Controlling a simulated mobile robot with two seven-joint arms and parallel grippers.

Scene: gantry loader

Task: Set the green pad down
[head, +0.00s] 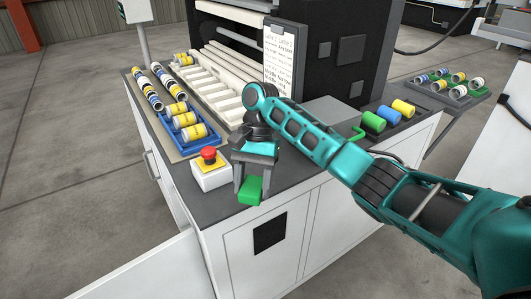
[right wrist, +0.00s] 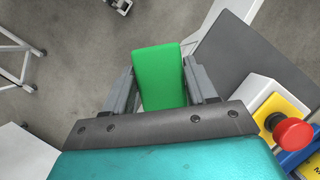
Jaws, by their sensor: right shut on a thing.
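The green pad (head: 250,190) is a plain green block held between the fingers of my right gripper (head: 254,180). In the head view it shows at the front edge of the dark counter top (head: 300,167). In the right wrist view the green pad (right wrist: 161,78) sits between the two grey fingers of the gripper (right wrist: 160,85), its far end sticking out past them. There the floor shows around much of the pad, with the counter to its right. I cannot tell the pad's height against the counter. My left gripper is not in view.
A red emergency button (head: 208,154) on a yellow and white box stands just left of the gripper. A blue tray (head: 187,131) with yellow cans lies behind it. A text board (head: 279,55) rises behind.

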